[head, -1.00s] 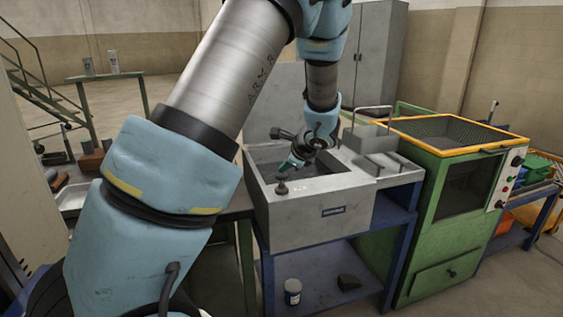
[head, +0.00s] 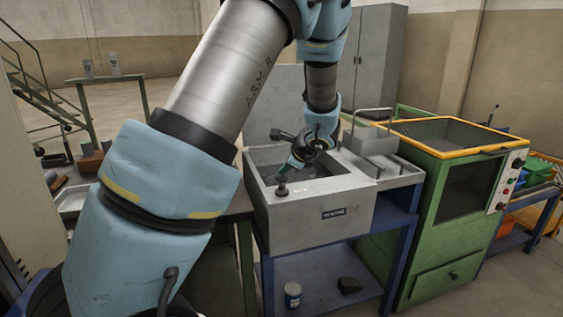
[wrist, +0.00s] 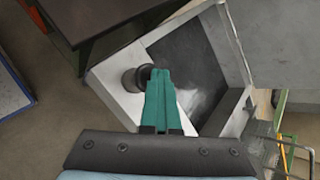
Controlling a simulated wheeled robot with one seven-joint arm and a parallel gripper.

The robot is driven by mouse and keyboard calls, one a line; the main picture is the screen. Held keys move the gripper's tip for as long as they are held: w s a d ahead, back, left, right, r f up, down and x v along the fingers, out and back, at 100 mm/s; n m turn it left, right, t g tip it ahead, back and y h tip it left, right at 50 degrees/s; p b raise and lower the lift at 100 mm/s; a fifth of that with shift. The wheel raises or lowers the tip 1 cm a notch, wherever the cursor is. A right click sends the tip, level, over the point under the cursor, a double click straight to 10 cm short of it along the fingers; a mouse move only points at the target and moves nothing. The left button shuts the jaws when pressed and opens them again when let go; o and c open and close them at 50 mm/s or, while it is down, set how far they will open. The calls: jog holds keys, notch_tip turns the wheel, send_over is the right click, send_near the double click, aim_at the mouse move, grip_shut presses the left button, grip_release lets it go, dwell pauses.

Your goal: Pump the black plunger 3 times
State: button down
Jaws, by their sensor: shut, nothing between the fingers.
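The black plunger (head: 282,189) has a round dark knob and stands on the near left rim of the grey metal tank (head: 310,222). In the wrist view, the plunger (wrist: 134,79) sits on the tank's light rim, with the fingertips partly over its right side. My gripper (head: 285,172) is shut and empty, its green fingers just above and slightly right of the knob in the head view. The closed fingertips also show in the wrist view (wrist: 154,72). I cannot tell whether they touch the knob.
A green furnace (head: 450,230) with a yellow-edged top stands right of the tank. A grey basket with a wire handle (head: 370,140) sits on the tank's right side. A blue-white canister (head: 292,294) and a dark block (head: 348,285) lie on the shelf below.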

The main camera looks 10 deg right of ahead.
aim_at(285, 177)
jog(key=shift+s+r+p, duration=0.1)
jog(key=shift+r+p, duration=2.1)
jog(key=shift+r, duration=0.7)
